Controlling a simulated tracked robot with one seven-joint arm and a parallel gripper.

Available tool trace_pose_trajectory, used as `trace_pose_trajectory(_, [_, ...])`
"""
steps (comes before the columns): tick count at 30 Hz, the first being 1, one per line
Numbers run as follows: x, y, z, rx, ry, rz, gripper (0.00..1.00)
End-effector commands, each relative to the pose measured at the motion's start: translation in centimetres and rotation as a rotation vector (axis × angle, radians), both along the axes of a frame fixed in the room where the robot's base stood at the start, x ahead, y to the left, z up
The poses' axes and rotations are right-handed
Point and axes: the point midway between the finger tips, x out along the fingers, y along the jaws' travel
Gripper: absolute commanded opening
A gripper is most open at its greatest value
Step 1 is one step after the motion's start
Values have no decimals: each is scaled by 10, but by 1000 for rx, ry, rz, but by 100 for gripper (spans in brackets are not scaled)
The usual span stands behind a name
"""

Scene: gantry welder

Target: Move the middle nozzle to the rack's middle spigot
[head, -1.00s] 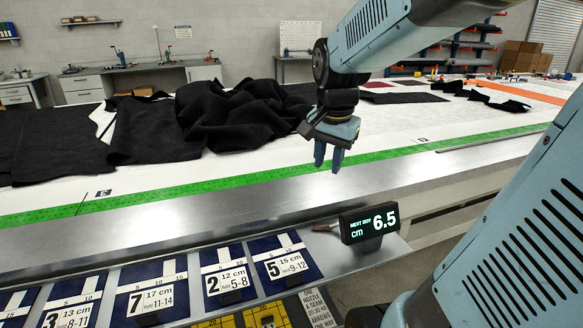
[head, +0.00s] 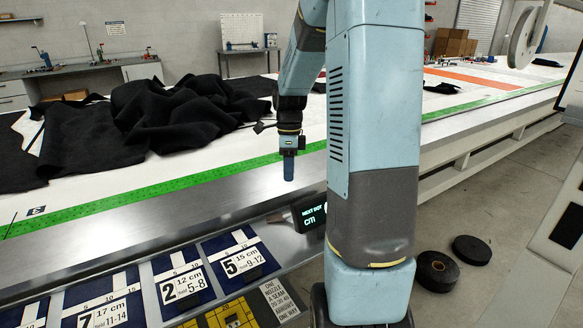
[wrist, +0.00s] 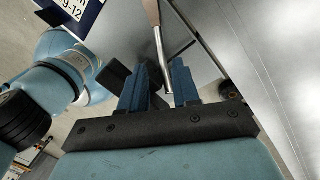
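I cannot make out the middle nozzle or the rack with its spigots in either view. My gripper (head: 288,170) hangs pointing down above the table's metal front strip, seen edge-on in the head view. In the wrist view my gripper (wrist: 161,85) has its two blue fingers apart, with nothing held between them. A tool with a brown handle and a metal shaft (wrist: 158,45) shows beyond the fingers, its shaft running down across the gap as seen; it looks to be on the metal ledge below, apart from them.
A small display box (head: 310,214) stands on the ledge, partly behind my arm. Blue numbered cards (head: 240,258) and a yellow-marked panel (head: 232,316) lie in front. Crumpled black fabric (head: 175,115) covers the table's left. Black rolls (head: 437,271) sit on the floor at right.

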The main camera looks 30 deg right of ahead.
Motion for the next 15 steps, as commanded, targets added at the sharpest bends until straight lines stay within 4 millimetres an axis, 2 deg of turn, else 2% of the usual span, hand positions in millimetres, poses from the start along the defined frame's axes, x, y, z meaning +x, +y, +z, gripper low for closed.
trace_pose_trajectory(5, [-4, 1, -20, 2, 3, 0, 31])
trace_pose_trajectory(15, [-12, 6, -74, 2, 3, 2, 31])
